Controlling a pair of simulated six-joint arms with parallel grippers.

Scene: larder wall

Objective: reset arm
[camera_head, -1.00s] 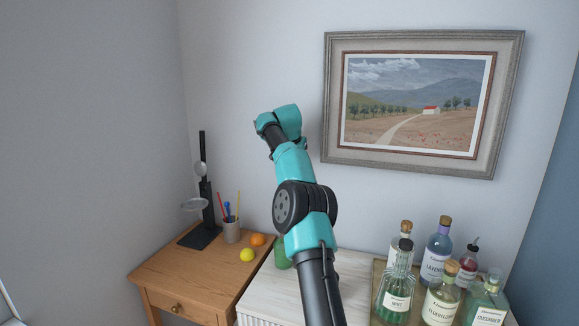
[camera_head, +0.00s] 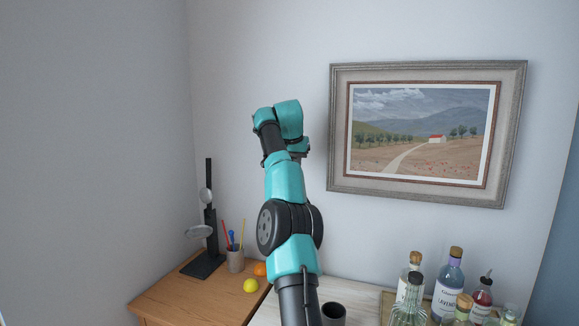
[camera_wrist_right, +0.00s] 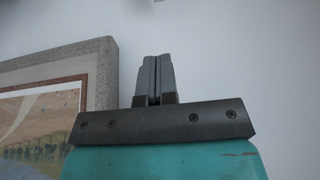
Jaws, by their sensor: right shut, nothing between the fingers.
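My right gripper (camera_wrist_right: 153,72) shows in the right wrist view with its two grey fingers together and nothing between them. Pale wall is behind it. In the head view one teal and black arm of mine rises from the bottom middle, and its wrist is raised in front of the wall, left of the framed picture (camera_head: 343,130). The gripper's fingers cannot be made out clearly there. The picture also shows upside down at the left of the right wrist view (camera_wrist_right: 107,75). My left gripper is in neither view.
A wooden table (camera_head: 190,295) at lower left bears a black utensil stand (camera_head: 211,240), a pen cup (camera_head: 236,261), a lemon (camera_head: 250,286) and an orange (camera_head: 260,269). A dark cup (camera_head: 333,316) and several bottles (camera_head: 447,285) stand at lower right. The upper wall is clear.

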